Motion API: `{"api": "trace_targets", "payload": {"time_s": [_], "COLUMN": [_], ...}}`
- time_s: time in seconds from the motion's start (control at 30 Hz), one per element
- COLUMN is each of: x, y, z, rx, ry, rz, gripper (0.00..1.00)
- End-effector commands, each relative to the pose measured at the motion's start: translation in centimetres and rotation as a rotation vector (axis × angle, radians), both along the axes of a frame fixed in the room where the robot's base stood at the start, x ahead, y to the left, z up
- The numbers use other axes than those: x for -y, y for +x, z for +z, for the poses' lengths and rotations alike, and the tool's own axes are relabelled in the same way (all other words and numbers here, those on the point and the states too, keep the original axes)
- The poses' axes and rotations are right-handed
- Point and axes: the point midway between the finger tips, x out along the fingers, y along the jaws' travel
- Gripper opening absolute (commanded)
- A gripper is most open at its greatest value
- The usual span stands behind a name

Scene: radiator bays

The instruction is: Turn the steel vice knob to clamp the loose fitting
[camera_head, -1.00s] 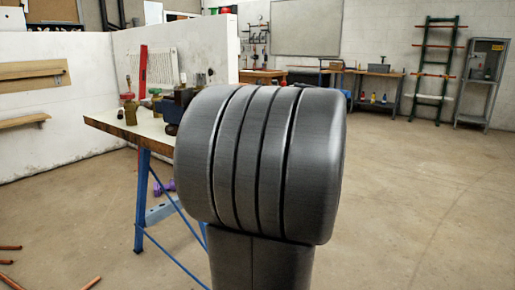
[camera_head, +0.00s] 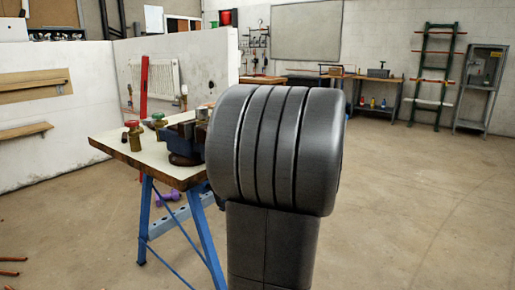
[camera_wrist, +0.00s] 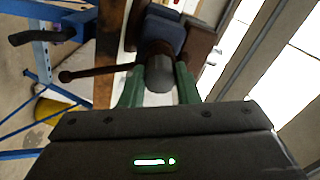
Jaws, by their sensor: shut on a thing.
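The steel vice knob (camera_wrist: 159,74) is a grey cylinder at the end of the vice screw in the wrist view. My gripper (camera_wrist: 158,88) is shut on it, with one green finger on each side. A dark bar handle (camera_wrist: 84,73) sticks out to the left just behind the knob. The vice's blue body (camera_wrist: 164,32) is beyond it. In the head view the blue vice (camera_head: 184,141) stands on the workbench, partly behind my arm, which hides my gripper and the knob. I cannot make out the loose fitting between the jaws.
The workbench (camera_head: 117,144) has blue legs. Brass valves with red (camera_head: 133,136) and green (camera_head: 158,122) handles stand on it, left of the vice. A purple dumbbell-like object (camera_head: 168,197) is below the bench. The floor at the right is open.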

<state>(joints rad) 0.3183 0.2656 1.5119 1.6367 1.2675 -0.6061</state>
Motion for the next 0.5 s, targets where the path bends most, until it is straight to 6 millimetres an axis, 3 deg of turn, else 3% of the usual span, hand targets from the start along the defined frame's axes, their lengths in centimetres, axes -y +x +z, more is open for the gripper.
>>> {"api": "trace_targets", "payload": {"time_s": [0.5], "x": [0.06], "y": [-0.02], "z": [0.47], "rx": [-0.401], "ry": [0.288], "rz": [-0.001], "gripper": [0.00]}}
